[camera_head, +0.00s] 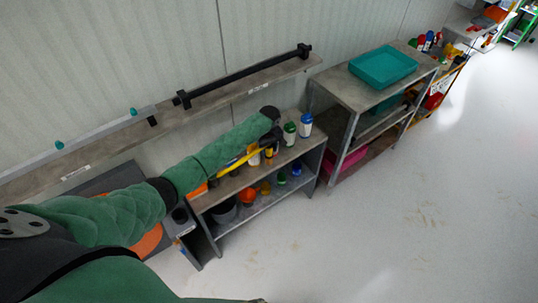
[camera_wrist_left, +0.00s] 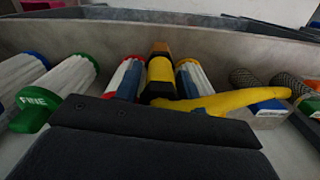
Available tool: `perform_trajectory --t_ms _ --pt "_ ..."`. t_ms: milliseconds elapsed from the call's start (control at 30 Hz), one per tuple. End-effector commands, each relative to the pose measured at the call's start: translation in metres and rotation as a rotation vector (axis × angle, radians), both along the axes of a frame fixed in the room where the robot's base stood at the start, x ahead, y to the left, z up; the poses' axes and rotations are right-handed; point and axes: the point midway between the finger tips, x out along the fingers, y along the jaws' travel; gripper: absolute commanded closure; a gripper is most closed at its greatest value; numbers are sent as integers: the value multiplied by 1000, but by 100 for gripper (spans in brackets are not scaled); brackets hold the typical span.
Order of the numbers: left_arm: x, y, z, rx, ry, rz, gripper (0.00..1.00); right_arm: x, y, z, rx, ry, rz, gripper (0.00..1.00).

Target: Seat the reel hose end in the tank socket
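I cannot pick out the reel hose end or the tank socket for certain in either view. An orange rounded thing (camera_head: 148,243) shows at the lower left of the head view, partly hidden behind my left arm; I cannot tell if it is the reel. My left gripper (camera_head: 269,138) is over the top of the low grey shelf, close to the bottles. In the left wrist view a dark block of my gripper fills the bottom. Whether the fingers hold anything is hidden. My right gripper does not show.
The low shelf (camera_head: 262,203) carries a green-capped bottle (camera_head: 290,132), a blue-capped bottle (camera_head: 305,125) and several other containers. A taller rack (camera_head: 345,95) with a teal tray (camera_head: 383,67) stands to its right. A rail (camera_head: 245,75) runs along the wall. The floor at right is clear.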

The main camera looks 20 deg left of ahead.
Motion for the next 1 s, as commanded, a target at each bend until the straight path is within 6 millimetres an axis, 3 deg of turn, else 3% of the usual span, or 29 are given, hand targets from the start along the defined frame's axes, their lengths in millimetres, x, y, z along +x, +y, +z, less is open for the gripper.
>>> perform_trajectory --t_ms 233,433,867,1000 --pt "0 0 -1 0 0 0 60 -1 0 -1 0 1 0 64" --pt "0 0 -1 0 0 0 100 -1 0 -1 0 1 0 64" --pt "1 0 2 0 -1 -1 100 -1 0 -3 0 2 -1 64" --pt "1 0 12 -1 -4 -1 100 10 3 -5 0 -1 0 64"
